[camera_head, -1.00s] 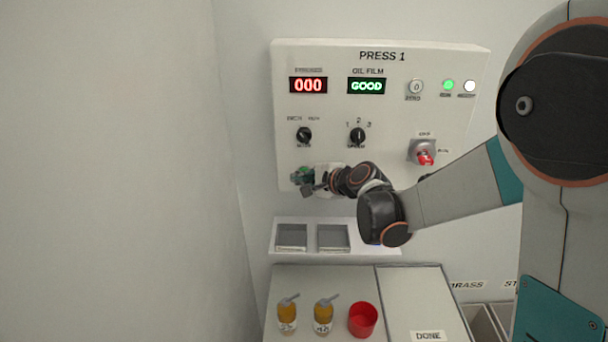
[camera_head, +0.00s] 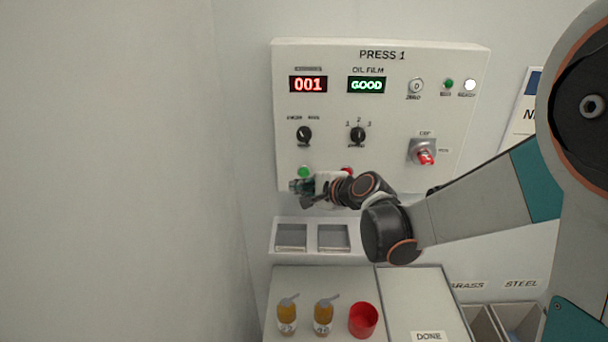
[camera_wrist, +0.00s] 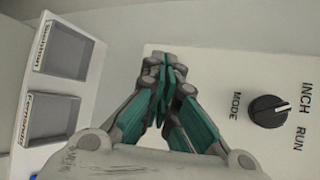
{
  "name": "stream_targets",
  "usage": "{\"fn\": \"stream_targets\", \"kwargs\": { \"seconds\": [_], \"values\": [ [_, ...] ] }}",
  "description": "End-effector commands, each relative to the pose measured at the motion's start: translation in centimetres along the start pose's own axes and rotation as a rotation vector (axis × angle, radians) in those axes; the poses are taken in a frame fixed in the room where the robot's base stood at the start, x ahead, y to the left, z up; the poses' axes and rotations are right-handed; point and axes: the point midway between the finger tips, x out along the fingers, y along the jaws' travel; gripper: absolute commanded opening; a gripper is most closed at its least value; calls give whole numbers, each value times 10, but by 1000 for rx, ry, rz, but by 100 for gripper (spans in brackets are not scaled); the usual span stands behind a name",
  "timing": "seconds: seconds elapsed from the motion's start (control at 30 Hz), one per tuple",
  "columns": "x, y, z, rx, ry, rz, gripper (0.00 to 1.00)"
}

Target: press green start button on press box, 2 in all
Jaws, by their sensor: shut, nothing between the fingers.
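The press box (camera_head: 440,110) labelled PRESS 1 is on the wall. Its counter display (camera_head: 308,85) reads 001 in red, and the oil film display (camera_head: 367,86) reads GOOD. The green start button (camera_head: 304,172) shows at the box's lower left, just above my gripper. My gripper (camera_head: 296,187) is shut and empty, beside and a little below the button; contact cannot be seen. In the wrist view my gripper's fingertips (camera_wrist: 162,64) are together in front of the box's face, and the green button is hidden there.
A red button (camera_head: 347,170) is partly behind my wrist. A mode knob (camera_head: 304,134), a speed knob (camera_head: 358,135) and a red switch (camera_head: 425,157) are on the box. Below are a two-tray shelf (camera_head: 312,221), two amber jars (camera_head: 323,314) and a red cup (camera_head: 363,320).

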Motion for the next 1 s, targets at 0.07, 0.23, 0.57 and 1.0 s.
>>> {"fn": "stream_targets", "kwargs": {
  "seconds": [0.07,0.23,0.57,1.0],
  "values": [
    [-5,4,4,0,0,0,0],
    [-15,11,11,0,0,0,0],
    [-16,12,12,0,1,0,0],
    [-16,12,12,0,1,0,0]
  ]
}}
